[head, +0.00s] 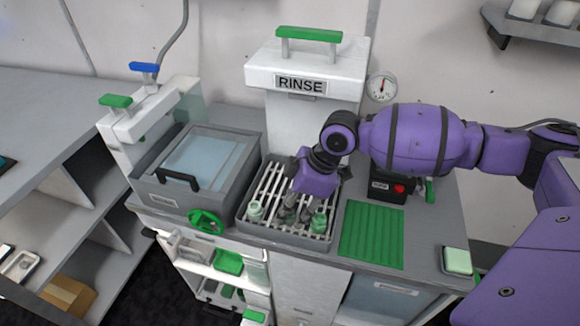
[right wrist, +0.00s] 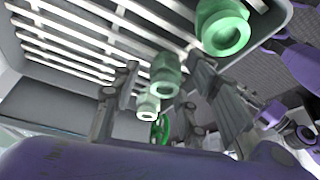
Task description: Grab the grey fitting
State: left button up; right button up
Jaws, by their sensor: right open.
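A slatted rack tray (head: 240,218) under the RINSE station holds a row of small fittings. A pale green fitting (head: 254,211) stands at the left and a brighter green fitting (head: 319,222) at the right. My right gripper (head: 293,213) reaches down between them, open. In the right wrist view its two fingers (right wrist: 168,98) are spread either side of a greyish-green middle fitting (right wrist: 166,75), with a gap showing. The green fitting (right wrist: 222,28) and the pale fitting (right wrist: 148,107) also show there. In the head view the fingers largely hide the middle fitting. My left gripper is out of view.
A grey lidded bin (head: 165,195) with a black handle stands left of the rack. A green ribbed mat (head: 372,234) lies bare to its right. The RINSE housing (head: 310,75) rises behind. A black box (head: 386,189) with a red button sits behind the mat.

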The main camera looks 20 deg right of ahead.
jog(key=shift+c, duration=0.5)
jog(key=c, duration=0.8)
jog(key=shift+c, duration=0.2)
